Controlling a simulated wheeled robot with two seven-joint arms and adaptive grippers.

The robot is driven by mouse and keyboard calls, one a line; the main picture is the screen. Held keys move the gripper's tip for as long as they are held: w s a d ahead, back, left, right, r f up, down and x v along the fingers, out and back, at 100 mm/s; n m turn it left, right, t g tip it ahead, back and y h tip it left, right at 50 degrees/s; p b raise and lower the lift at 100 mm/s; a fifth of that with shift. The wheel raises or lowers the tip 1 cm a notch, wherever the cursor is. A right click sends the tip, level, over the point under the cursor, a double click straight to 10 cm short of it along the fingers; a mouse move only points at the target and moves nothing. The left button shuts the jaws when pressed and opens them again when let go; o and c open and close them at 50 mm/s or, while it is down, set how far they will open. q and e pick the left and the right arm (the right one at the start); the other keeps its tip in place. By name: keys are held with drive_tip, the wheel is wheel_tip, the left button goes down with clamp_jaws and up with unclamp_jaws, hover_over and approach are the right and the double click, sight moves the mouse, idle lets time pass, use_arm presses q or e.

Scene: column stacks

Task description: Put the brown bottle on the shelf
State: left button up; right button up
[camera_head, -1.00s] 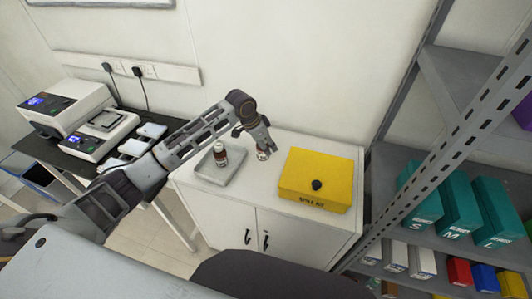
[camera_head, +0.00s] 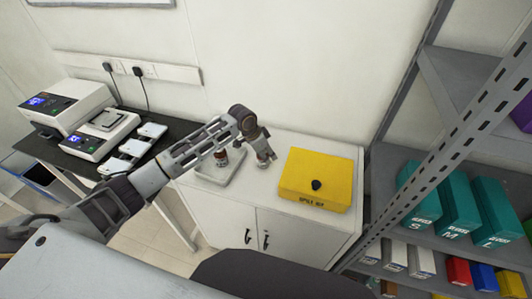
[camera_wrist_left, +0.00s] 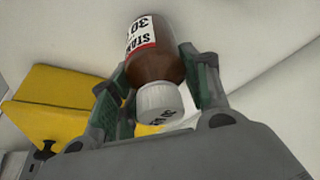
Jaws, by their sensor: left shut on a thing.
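The brown bottle (camera_wrist_left: 155,66) has a white cap and a white label with a red band. My left gripper (camera_wrist_left: 160,88) is shut on it, one finger on each side near the cap. In the head view, my left gripper (camera_head: 265,155) points down over the white cabinet, left of the yellow box. Only a small part of the held bottle (camera_head: 262,165) shows below the fingers; I cannot tell whether it touches the cabinet top. The metal shelf (camera_head: 390,157) stands at the right. My right gripper is not in view.
A second bottle (camera_head: 221,157) stands on a grey tray (camera_head: 212,176), partly behind my arm. A yellow box (camera_head: 316,178) sits on the white cabinet (camera_head: 215,208). Teal boxes (camera_head: 459,207) fill much of the middle shelf. A dark table with lab devices (camera_head: 72,108) is at the left.

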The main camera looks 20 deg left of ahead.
use_arm(q)
drive_tip(key=shift+f, duration=0.1)
drive_tip(key=o, duration=1.1)
drive_tip(key=v, duration=1.2)
drive_tip(key=shift+b, duration=0.3)
drive_tip(key=shift+o, duration=0.6)
